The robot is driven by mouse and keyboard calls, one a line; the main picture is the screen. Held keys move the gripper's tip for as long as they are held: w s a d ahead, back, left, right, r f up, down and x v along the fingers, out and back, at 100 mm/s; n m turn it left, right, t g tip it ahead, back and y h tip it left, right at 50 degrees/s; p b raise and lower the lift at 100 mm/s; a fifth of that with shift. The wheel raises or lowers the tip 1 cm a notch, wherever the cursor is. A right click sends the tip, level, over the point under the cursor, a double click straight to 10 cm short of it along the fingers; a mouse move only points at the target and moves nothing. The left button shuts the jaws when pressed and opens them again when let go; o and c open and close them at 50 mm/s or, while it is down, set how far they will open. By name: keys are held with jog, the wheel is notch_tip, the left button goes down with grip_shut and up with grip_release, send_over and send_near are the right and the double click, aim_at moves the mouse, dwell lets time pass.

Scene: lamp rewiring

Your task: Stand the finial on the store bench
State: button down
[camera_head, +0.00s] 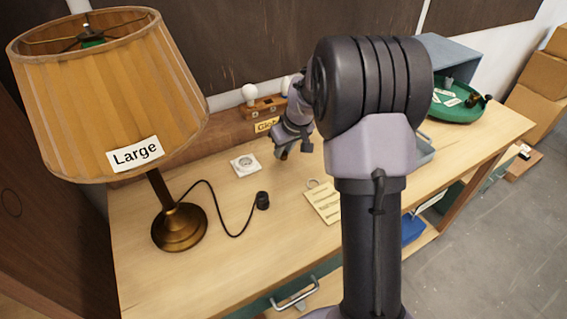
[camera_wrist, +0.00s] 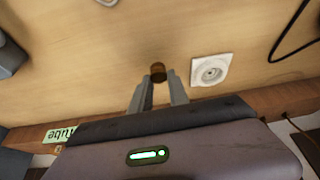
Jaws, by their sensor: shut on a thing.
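The finial (camera_wrist: 158,72), a small brown, brass-looking piece, is between my gripper's fingertips (camera_wrist: 158,80) in the wrist view. My gripper is shut on it. In the head view my gripper (camera_head: 290,146) points down above the wooden bench (camera_head: 230,250), to the right of a white wall-type socket. The finial is mostly hidden there by the fingers. I cannot tell how far it is above the bench top. Nothing visible names this bench as the store bench.
A lamp with a pleated shade (camera_head: 110,95) labelled "Large" stands at left, its cord ending in a black plug (camera_head: 262,200). The white socket (camera_head: 245,165) lies near my gripper. The front middle is clear.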

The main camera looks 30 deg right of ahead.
aim_at(285, 154)
jog(key=shift+f+b, duration=0.7)
jog(key=shift+f, duration=1.2)
jog(key=c, duration=1.3)
grip_release()
jog(key=shift+r, duration=0.1)
jog(key=shift+o, duration=0.2)
jog(key=p+v, duration=0.5)
jog(key=v, duration=0.7)
jog(key=s+a+r+m, duration=0.2)
jog(key=s+a+r, duration=0.7)
jog(key=a, duration=0.3)
jog(key=s+a+m, duration=0.1)
jog(key=s+a, duration=0.2)
jog(key=s, duration=0.2)
jog(key=s+a+m+y, duration=0.1)
jog(key=s+a, duration=0.1)
jog(key=s, duration=0.4)
jog(key=s+a+m+t, duration=0.1)
jog(key=s+a, duration=0.2)
jog(key=s, duration=0.3)
jog(key=shift+s+a+r+y, duration=0.25)
jog(key=shift+a+r+y, duration=0.1)
jog(key=shift+r, duration=0.1)
